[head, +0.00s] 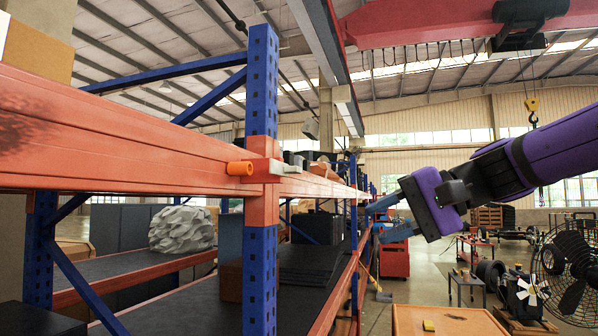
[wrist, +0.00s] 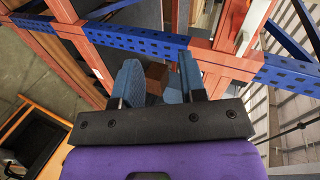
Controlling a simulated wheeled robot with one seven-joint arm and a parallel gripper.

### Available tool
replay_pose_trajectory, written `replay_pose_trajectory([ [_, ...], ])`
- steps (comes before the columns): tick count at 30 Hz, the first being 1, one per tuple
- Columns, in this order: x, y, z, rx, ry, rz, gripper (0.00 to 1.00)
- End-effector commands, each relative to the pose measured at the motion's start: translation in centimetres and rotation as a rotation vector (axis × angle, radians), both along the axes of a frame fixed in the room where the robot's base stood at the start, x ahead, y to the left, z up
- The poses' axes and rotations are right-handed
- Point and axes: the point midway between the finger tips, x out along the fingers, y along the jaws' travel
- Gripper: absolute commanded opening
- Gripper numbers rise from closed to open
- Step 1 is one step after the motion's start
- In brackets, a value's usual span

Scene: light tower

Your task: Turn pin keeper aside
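An orange pin (head: 240,168) sticks out of the orange beam's end, beside the blue rack post (head: 262,90). A small red and pale piece (head: 287,168) juts from the post just right of the pin. It may be the pin keeper, but I cannot tell for certain. In the wrist view, a pale strip with a red end (wrist: 243,38) lies along an orange beam at upper right. My gripper (head: 384,217) is right of the post, apart from it. Its blue fingers also show in the wrist view (wrist: 160,82), spread with nothing held between them.
The orange beam (head: 120,135) runs across the left. An orange-topped table (head: 450,322) and a fan (head: 570,270) stand at lower right. Open air lies between my gripper and the post.

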Motion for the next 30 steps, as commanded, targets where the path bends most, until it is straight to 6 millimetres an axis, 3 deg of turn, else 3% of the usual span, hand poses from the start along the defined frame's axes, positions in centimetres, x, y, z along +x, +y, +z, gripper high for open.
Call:
replay_pose_trajectory([
  [3,3.3,1.5,3.8,0.185,-0.003,0.008,0.38],
  [9,6.4,2.4,7.7,0.377,-0.017,0.013,0.38],
  [17,7.6,3.8,8.6,0.422,-0.02,0.015,0.38],
  [30,10.0,10.7,8.5,0.42,-0.021,0.015,0.38],
])
